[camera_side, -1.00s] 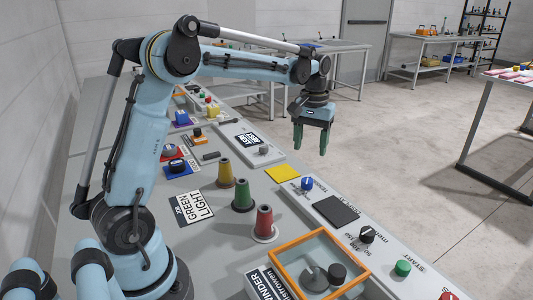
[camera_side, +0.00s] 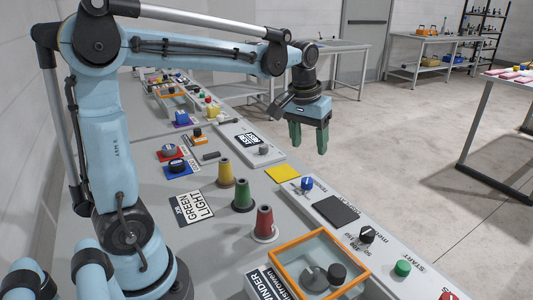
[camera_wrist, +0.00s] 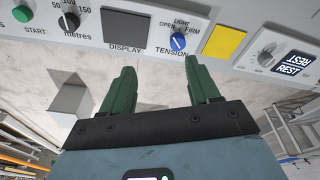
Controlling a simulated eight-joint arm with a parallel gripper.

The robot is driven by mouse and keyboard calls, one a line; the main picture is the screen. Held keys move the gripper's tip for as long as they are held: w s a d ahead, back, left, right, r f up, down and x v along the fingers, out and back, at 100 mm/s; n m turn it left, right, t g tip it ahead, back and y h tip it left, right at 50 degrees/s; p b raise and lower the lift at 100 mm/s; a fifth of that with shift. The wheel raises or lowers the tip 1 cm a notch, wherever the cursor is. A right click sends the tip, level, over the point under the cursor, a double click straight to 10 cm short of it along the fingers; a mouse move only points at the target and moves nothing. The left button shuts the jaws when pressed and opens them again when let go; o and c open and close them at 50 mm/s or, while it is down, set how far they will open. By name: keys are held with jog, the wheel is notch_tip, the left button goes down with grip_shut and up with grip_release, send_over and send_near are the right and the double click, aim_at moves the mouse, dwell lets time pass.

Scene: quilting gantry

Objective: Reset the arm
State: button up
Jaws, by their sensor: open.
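My gripper (camera_side: 308,135) has two green fingers and hangs in the air beyond the far edge of the bench, over the floor side. In the wrist view my gripper (camera_wrist: 152,88) shows its fingers spread apart with nothing between them. The control strip with the display (camera_wrist: 128,29), the blue tension knob (camera_wrist: 178,41) and the yellow square (camera_wrist: 225,43) lies ahead of the fingertips. None of these touches the fingers.
Yellow (camera_side: 225,173), green (camera_side: 242,195) and red (camera_side: 264,224) cones stand on the bench. An orange-framed clear cover (camera_side: 275,258) sits at the front. Red (camera_side: 170,152) and blue (camera_side: 178,168) knob blocks lie further left. Open floor (camera_side: 400,150) lies to the right.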

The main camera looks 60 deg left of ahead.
jog(key=s+d+f+m+t, duration=0.4)
jog(key=s+d, duration=0.3)
jog(key=s, duration=0.4)
jog(key=shift+s+m+t, duration=0.2)
jog(key=shift+m+t, duration=0.1)
jog(key=shift+t, duration=0.2)
